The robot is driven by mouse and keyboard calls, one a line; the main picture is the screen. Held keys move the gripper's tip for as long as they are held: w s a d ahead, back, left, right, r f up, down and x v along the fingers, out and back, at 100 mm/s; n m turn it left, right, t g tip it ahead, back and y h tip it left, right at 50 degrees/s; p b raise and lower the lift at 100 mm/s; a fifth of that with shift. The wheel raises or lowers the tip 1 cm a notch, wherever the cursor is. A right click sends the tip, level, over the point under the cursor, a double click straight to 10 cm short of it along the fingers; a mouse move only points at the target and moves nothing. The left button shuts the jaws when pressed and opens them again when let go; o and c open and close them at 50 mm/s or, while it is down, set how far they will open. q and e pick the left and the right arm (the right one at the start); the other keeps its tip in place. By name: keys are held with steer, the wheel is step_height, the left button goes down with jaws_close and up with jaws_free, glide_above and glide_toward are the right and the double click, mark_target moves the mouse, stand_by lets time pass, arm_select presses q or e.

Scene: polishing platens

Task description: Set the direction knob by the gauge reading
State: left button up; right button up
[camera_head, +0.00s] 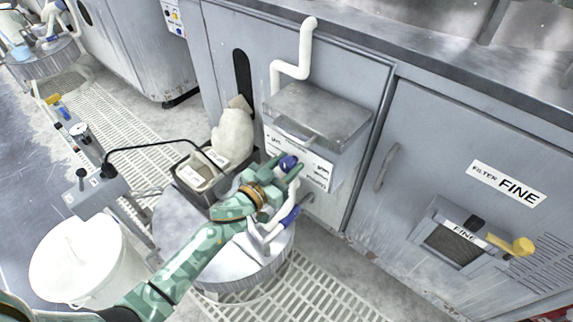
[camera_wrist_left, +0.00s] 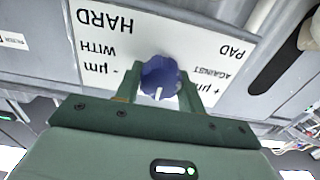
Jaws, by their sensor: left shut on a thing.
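The blue direction knob (camera_head: 287,162) sits on a white label panel (camera_head: 316,171) on the front of a grey box. My left gripper (camera_head: 283,172) is shut on the knob. In the left wrist view the knob (camera_wrist_left: 160,76) is between the two fingers, and its white mark points toward the gripper's palm. The label panel (camera_wrist_left: 130,32) there reads upside down, with HARD and WITH on one side, PAD and AGAINST on the other. A small round gauge (camera_head: 79,131) stands at the left; its reading is too small to tell. My right gripper is not in view.
A white bucket (camera_head: 75,262) stands at lower left. A drum (camera_head: 255,270) and white pipe with a blue-handled valve (camera_head: 289,217) lie below the box. A cabinet marked FINE (camera_head: 470,170) with a yellow handle (camera_head: 522,246) is at right.

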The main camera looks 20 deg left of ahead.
arm_select(q)
steer(key=shift+m, duration=1.3)
steer(key=shift+m+p, duration=0.3)
steer(key=shift+m, duration=0.9)
steer(key=m, duration=0.3)
steer(key=shift+s+d+f, duration=0.1)
steer(key=shift+m, duration=0.4)
steer(key=o, duration=1)
